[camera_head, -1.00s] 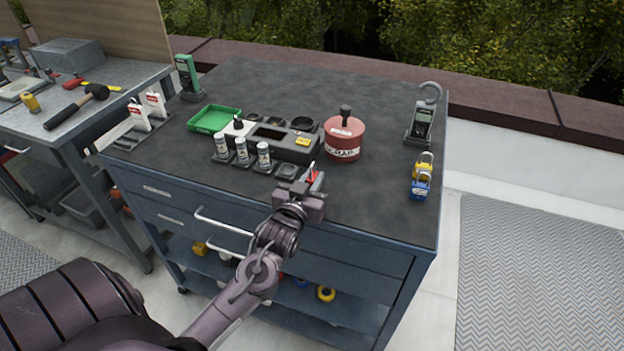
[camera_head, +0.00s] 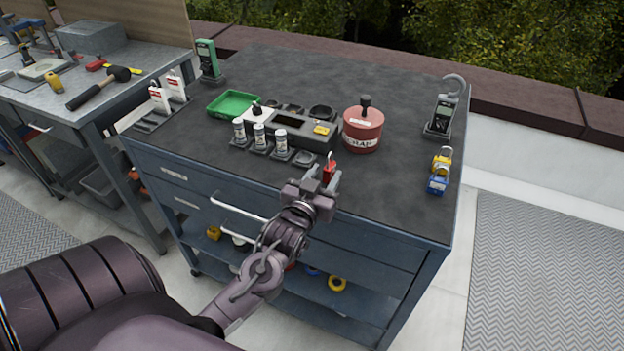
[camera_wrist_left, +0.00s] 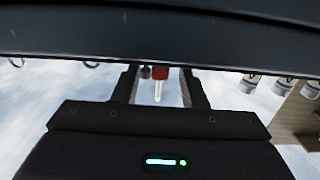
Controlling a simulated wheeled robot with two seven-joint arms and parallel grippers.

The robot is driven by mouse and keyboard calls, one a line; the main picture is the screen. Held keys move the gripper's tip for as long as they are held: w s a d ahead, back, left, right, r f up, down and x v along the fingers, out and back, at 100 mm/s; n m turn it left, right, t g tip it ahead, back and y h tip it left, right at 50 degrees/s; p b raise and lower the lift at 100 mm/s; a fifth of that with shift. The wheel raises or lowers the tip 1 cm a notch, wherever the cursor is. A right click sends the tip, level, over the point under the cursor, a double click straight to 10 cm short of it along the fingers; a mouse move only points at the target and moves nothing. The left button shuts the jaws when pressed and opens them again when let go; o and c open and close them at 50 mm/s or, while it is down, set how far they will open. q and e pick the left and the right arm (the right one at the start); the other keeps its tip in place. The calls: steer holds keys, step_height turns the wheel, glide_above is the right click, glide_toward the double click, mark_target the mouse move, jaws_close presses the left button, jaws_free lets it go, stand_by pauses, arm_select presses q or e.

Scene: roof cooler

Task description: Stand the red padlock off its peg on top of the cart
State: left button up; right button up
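The red padlock (camera_head: 329,171) is at the front edge of the cart top (camera_head: 400,200), in front of the red scrap tin. It looks upright. In the left wrist view, which is upside down, its red body (camera_wrist_left: 160,73) shows with the pale shackle away from the cart. My left gripper (camera_head: 323,177) is around it at the front edge. Its fingers are apart, with gaps on both sides of the padlock in the wrist view. The padlock's lower part is hidden there by the cart edge. I cannot pick out its peg. My right gripper is out of view.
The scrap tin (camera_head: 362,130) stands behind the padlock. Several small canisters (camera_head: 260,136), a grey holder and a green tray (camera_head: 233,103) are to the left. Yellow (camera_head: 442,161) and blue (camera_head: 437,182) padlocks stand near the right edge. The front right cart top is clear.

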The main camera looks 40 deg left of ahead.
arm_select(q)
steer(key=v, duration=0.9)
steer(key=f+g, duration=0.1)
steer(key=f, duration=0.5)
steer(key=d+f+m+g+h, duration=0.1)
steer(key=f, duration=0.5)
steer(key=f+g, duration=0.1)
steer(key=f, duration=0.5)
steer(key=shift+s+d+f+g+b, duration=0.15)
steer(key=shift+d+g+b, duration=0.15)
steer(key=shift+d, duration=0.05)
steer(key=s+d+f+m+g+h, duration=0.1)
steer(key=s+d+f+g, duration=0.15)
steer(key=s+f, duration=0.6)
steer(key=s+d+f+m+g+h, duration=0.1)
steer(key=s+f+g, duration=0.25)
steer(key=f, duration=0.95)
steer(key=s+d+f+m+g+h, duration=0.1)
steer(key=s+f+g, duration=0.1)
steer(key=s+f, duration=0.65)
steer(key=s+d+f+m+g, duration=0.1)
steer(key=s+f+g, duration=0.3)
steer(key=s+f, duration=0.5)
steer(key=shift+s, duration=1.15)
